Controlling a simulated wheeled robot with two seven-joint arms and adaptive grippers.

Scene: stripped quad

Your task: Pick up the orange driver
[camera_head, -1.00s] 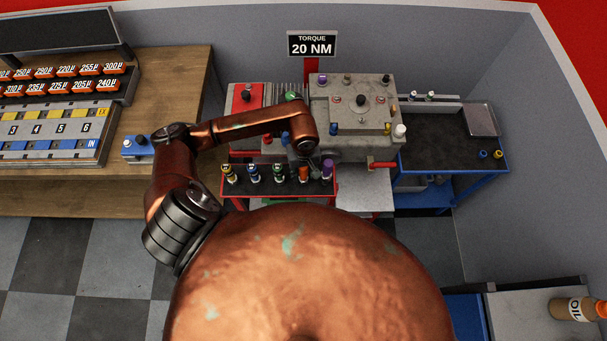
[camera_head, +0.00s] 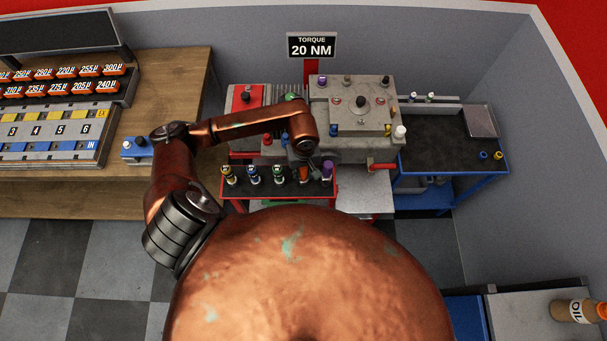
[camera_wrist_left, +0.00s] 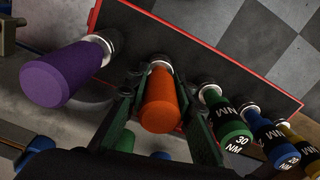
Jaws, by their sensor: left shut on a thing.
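The orange driver (camera_wrist_left: 159,100) stands in the red-edged tray (camera_wrist_left: 231,60), among a row of drivers. My left gripper (camera_wrist_left: 158,102) is shut on the orange driver, one finger on each side of its handle. In the head view the orange driver (camera_head: 304,174) shows just below my left gripper (camera_head: 302,160), partly covered by it. Whether the driver's lower end is clear of the tray cannot be told. My right gripper is in neither view.
A purple driver (camera_wrist_left: 55,76) stands close on one side, a green driver (camera_wrist_left: 226,118) on the other. Blue (camera_wrist_left: 271,138) and yellow (camera_wrist_left: 299,147) drivers stand farther along. Behind the tray is a grey machine block (camera_head: 345,90). A blue cart (camera_head: 440,130) stands at right.

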